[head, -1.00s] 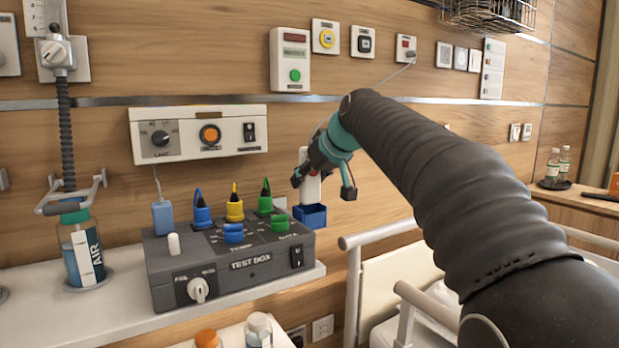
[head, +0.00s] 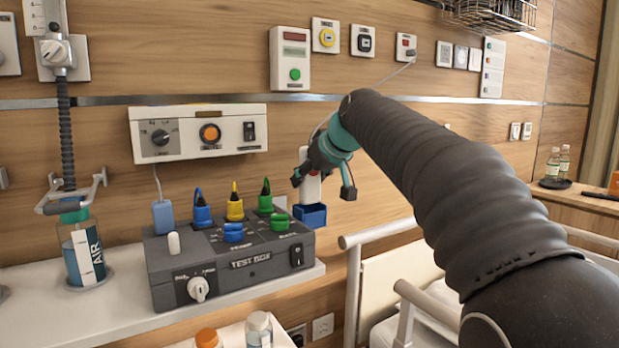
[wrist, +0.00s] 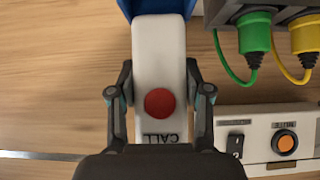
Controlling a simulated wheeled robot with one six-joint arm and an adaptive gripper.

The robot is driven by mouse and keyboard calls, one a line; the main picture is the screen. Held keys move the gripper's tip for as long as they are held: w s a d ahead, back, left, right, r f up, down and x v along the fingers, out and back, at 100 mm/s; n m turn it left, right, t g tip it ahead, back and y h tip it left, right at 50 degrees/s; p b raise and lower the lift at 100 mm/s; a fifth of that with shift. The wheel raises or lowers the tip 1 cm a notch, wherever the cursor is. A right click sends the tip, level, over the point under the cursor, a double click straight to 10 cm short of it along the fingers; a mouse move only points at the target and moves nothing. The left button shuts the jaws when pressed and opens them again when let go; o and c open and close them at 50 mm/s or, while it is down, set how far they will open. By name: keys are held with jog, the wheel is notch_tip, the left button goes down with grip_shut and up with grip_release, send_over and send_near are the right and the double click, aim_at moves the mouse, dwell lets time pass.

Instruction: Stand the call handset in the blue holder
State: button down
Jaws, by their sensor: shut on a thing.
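The call handset is a white, slim block with a red button and the word CALL; in the wrist view the handset (wrist: 160,55) runs up the middle of the picture. My gripper (wrist: 158,85) is shut on its two sides. In the head view my gripper (head: 322,186) holds the handset (head: 311,188) upright in front of the wall. The blue holder (head: 312,216) is right below it, and its edge shows at the top of the wrist view (wrist: 125,6). The handset's lower end meets the holder's mouth; I cannot tell how deep it sits.
A grey test box (head: 235,270) with coloured plugs stands on the white shelf (head: 120,320), left of the holder. A white control panel (head: 198,133) is on the wall above it. A bed rail (head: 375,236) is to the right. A thin cord (head: 393,74) hangs from a wall socket.

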aim_at(313, 192)
jog(key=shift+f+b, duration=1.65)
jog(key=shift+f, duration=0.55)
dwell(1.5)
